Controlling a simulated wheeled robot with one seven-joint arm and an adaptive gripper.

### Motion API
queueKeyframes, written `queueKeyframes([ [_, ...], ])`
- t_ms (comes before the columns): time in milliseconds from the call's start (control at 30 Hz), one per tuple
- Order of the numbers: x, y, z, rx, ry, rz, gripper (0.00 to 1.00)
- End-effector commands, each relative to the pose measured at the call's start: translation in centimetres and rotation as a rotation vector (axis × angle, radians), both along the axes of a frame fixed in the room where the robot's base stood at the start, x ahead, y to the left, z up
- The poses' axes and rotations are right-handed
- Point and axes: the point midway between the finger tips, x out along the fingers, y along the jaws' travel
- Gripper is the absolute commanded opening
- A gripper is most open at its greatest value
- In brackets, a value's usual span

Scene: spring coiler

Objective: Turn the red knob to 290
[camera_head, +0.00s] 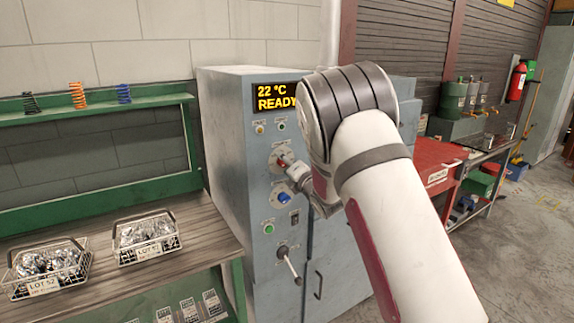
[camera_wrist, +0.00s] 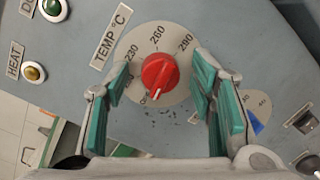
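The red knob (camera_wrist: 160,72) sits on a pale round dial plate labelled TEMP °C, with 230, 260 and 290 printed around it. Its white pointer line faces down in the wrist view, near the 0 mark and away from 290. My gripper (camera_wrist: 163,76) is open, with one teal-padded finger on each side of the knob and visible gaps between. In the head view the knob (camera_head: 282,161) is partly hidden by my gripper (camera_head: 293,170), which reaches in from the right.
A blue knob (camera_head: 283,198), a green button (camera_head: 268,229) and a lever (camera_head: 287,262) lie below. A wooden bench (camera_head: 190,250) with wire baskets stands left.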

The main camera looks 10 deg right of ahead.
Motion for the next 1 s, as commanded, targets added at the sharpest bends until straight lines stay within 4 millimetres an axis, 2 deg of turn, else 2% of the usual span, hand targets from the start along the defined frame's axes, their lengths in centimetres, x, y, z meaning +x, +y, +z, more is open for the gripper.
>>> queueKeyframes([
  [33,-0.01,0.00,0.01,0.000,0.000,0.000,0.41],
  [200,-0.02,0.00,0.02,0.000,0.000,0.000,0.03],
  [633,0.00,0.01,0.07,0.061,0.018,0.000,0.02],
  [1000,0.04,-0.15,-0.05,0.330,0.106,-0.002,0.02],
])
